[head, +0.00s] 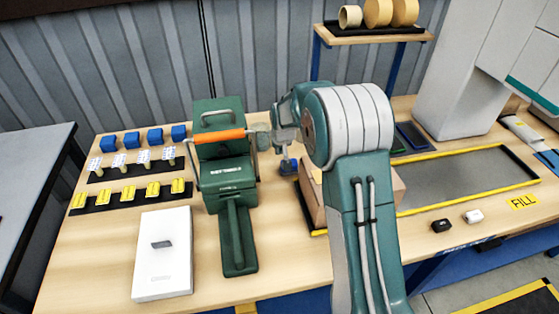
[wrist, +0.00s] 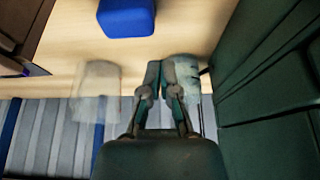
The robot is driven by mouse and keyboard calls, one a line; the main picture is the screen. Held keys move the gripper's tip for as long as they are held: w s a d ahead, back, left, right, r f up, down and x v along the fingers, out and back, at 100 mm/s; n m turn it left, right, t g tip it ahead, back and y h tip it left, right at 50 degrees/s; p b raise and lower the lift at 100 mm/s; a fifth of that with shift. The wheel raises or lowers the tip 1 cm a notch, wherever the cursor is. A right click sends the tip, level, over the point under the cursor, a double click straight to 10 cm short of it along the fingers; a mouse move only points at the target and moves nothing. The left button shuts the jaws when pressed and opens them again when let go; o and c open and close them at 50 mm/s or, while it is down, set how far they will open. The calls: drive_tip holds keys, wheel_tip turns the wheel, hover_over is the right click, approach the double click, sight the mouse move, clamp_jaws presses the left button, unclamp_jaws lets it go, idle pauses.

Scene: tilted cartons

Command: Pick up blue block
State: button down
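A blue block (wrist: 127,17) lies on the wooden table at the top of the wrist view. A blue piece (head: 288,166) shows just below my gripper (head: 286,145) in the head view, partly covered by it. I cannot tell whether they touch. In the wrist view, the tips of my gripper (wrist: 160,67) are close together, with only a narrow gap and nothing seen held. The block is beyond the tips and a little left. Several other blue blocks (head: 132,139) stand in a row at the back left of the table.
A green machine (head: 225,160) with an orange bar stands left of my gripper; its dark side (wrist: 270,75) fills the wrist view's right. A cardboard carton (head: 310,200) is partly behind my arm. A white box (head: 163,253) lies at the front left. Blurred grey shapes flank my fingers.

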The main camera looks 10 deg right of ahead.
drive_tip(key=shift+r, duration=2.05)
drive_tip(key=shift+c, duration=1.4)
unclamp_jaws()
drive_tip(key=shift+r, duration=0.1)
